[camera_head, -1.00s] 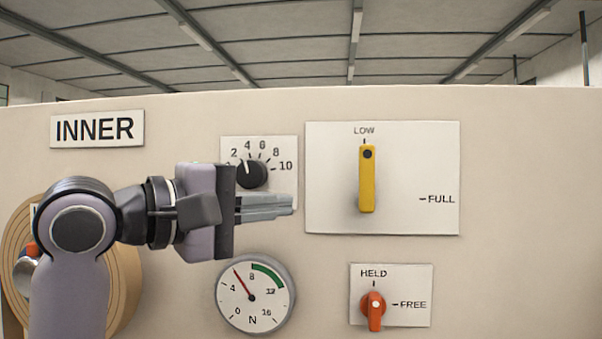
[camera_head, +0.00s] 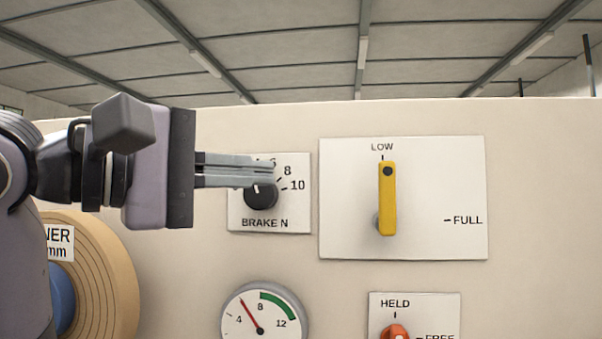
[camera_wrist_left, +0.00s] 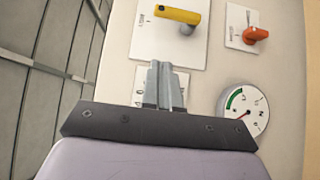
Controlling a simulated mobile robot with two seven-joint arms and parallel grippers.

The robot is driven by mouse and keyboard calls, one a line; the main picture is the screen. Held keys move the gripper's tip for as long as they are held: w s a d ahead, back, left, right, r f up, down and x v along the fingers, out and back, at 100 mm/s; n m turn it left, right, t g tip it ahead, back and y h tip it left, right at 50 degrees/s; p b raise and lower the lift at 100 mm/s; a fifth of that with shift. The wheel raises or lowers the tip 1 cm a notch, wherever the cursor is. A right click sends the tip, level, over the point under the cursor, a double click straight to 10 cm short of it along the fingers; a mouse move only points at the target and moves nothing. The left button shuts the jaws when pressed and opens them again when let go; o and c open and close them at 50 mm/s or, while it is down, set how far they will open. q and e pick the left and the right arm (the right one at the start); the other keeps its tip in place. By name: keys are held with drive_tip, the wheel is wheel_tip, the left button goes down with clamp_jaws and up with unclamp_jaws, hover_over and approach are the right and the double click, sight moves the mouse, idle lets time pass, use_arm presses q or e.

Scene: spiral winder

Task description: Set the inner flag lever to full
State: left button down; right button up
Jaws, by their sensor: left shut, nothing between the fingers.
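My right gripper is not in view.
A black BRAKE N knob (camera_head: 261,196) sits behind and below my left fingers. A round gauge (camera_head: 262,318) and an orange HELD/FREE knob (camera_head: 394,332) are lower down. A tan roll (camera_head: 105,275) is at the lower left. The panel right of the lever is clear.

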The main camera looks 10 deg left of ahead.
sight(387, 198)
use_arm(q)
drive_tip(key=x, duration=0.4)
drive_tip(key=s+d+x, duration=0.1)
drive_tip(key=x, duration=0.3)
drive_tip(key=s+d+p+x, duration=0.1)
drive_tip(key=x, duration=0.3)
drive_tip(key=shift+d+r+p, duration=0.15)
drive_tip(key=shift+p, duration=0.55)
